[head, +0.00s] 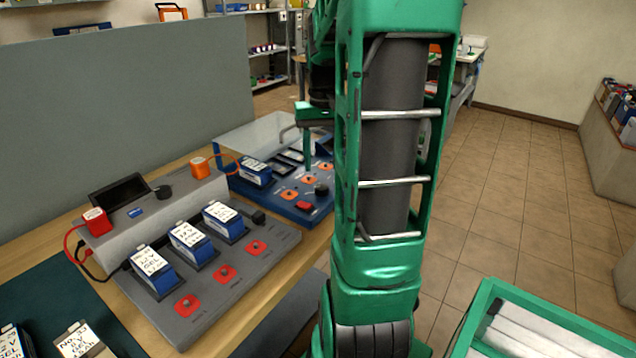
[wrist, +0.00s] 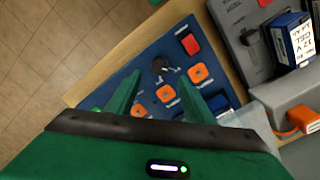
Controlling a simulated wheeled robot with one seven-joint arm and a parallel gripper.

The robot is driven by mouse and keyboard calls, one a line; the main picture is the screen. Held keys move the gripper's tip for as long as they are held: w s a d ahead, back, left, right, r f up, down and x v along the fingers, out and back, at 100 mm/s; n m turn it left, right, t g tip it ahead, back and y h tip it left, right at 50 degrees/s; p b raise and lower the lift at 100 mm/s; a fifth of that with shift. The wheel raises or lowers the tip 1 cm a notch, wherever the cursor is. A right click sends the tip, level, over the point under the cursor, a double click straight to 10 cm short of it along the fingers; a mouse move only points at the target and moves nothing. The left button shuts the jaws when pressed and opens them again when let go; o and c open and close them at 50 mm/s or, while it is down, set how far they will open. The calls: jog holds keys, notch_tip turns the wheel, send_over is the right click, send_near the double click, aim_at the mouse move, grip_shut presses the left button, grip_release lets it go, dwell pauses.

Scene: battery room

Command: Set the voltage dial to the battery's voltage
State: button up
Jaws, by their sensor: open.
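A black dial (head: 321,189) sits on the blue charging station (head: 334,203), beside orange buttons and a red switch. The dial also shows in the wrist view (wrist: 160,67), where a pale scale is too small to read. A blue battery with a white label (head: 255,173) stands in the blue station's left part; its voltage cannot be read. My gripper (wrist: 158,77) is open and empty above the blue station. Its fingers point towards the dial, which appears just beyond the fingertips and between them. In the head view my gripper (head: 308,140) is partly hidden by my arm.
A clear cover (head: 240,140) rises behind the blue station. A grey partition (head: 120,115) lines the bench. The tiled floor at right is free.

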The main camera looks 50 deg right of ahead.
aim_at(321, 186)
notch_tip(321, 186, down, 7)
jog(key=shift+f, duration=0.1)
dwell(0.4)
jog(key=c, duration=1.1)
